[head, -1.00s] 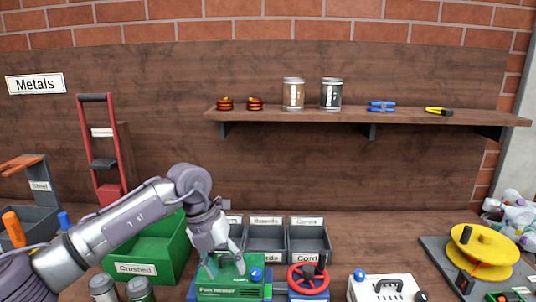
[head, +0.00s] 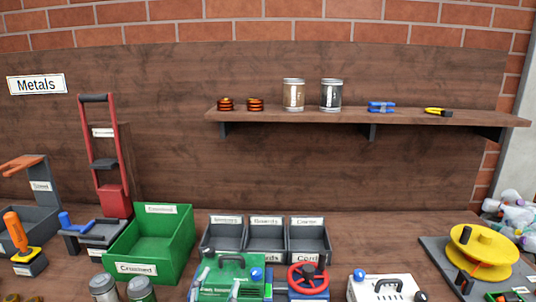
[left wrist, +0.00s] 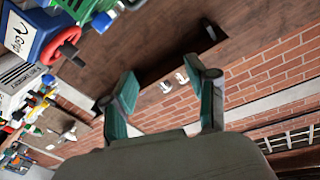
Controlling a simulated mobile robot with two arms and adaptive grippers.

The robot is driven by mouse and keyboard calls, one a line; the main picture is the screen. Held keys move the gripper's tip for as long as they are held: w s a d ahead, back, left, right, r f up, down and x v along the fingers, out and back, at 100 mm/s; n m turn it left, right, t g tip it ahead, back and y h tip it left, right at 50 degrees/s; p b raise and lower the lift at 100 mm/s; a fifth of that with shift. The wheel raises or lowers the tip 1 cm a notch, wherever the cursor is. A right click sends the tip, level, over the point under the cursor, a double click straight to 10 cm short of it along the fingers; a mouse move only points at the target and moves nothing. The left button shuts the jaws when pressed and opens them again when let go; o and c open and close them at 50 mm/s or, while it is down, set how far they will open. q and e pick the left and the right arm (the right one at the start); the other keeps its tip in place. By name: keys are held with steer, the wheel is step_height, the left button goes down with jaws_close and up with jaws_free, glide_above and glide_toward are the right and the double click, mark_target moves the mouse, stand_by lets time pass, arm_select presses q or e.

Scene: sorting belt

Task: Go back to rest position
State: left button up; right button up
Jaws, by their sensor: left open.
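The rest of my left arm is below the head view. My right gripper is in neither view.
A green crate (head: 184,246) labelled Crushed stands left of the machine, with dark bins (head: 265,238) behind it. A red wheel (head: 308,278), a white box (head: 385,289) and a yellow reel (head: 483,250) stand to the right. Jars stand on the shelf (head: 345,116).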

arm_select(q)
steer(key=s+a+f+n+g+y, duration=0.2)
steer(key=s+a+f+g, duration=0.25)
steer(key=f, duration=0.25)
steer(key=s+a+f+n+g+y, duration=0.2)
steer(key=s+a+f+g, duration=0.1)
steer(key=s+f, duration=0.35)
steer(key=s+a+f+g, duration=0.1)
steer(key=s+f+g, duration=0.3)
steer(key=s, duration=0.4)
steer(key=s+a+f+g, duration=0.25)
steer(key=s+f, duration=0.25)
steer(key=s, duration=0.4)
step_height(320, 180, down, 25)
steer(key=s+g, duration=0.1)
steer(key=g, duration=0.1)
steer(key=s+a+f+g, duration=0.1)
steer(key=s+a+f, duration=0.1)
steer(key=s+f, duration=1.4)
steer(key=shift+s, duration=0.4)
steer(key=shift+f, duration=0.1)
